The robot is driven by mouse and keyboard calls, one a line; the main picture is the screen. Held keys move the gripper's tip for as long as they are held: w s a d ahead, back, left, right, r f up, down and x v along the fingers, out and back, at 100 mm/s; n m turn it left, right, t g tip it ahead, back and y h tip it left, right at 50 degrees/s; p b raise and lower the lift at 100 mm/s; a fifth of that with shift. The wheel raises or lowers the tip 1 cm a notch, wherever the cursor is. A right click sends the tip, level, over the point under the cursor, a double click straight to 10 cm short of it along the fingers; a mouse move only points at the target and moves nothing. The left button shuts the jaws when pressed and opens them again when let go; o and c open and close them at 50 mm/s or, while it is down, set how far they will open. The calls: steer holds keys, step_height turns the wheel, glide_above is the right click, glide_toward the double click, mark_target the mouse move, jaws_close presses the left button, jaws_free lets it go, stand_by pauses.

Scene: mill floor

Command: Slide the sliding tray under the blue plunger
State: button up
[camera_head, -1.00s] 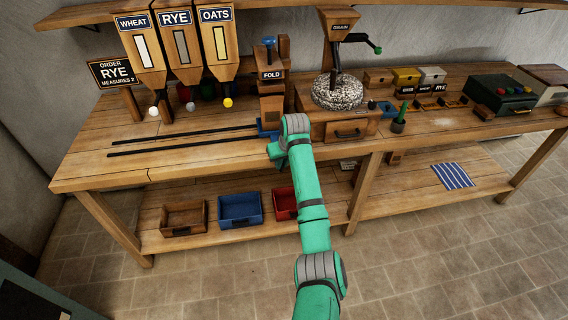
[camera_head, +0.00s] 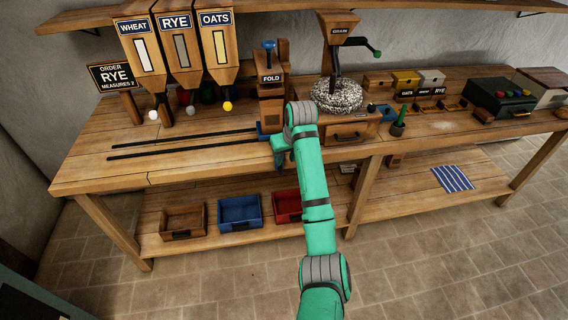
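A small blue part, seemingly the sliding tray (camera_head: 261,131), shows low at the foot of the press, at the right end of two dark rails (camera_head: 180,145). My arm's wrist hides most of it. My gripper (camera_head: 279,158) points down just right of and in front of this blue part, close to the bench's front edge. Its fingers are too small and hidden to show whether it is open, or whether it touches the tray.
Wheat, rye and oats hoppers (camera_head: 176,45) hang over the bench's left side. The stone mill (camera_head: 337,96) stands just right of my wrist. The rails are clear to the left. Brown, blue (camera_head: 240,213) and red bins sit on the lower shelf.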

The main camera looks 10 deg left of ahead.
steer(key=v, duration=0.3)
steer(key=shift+s+r, duration=0.1)
steer(key=shift+r, duration=0.2)
steer(key=shift+f, duration=0.1)
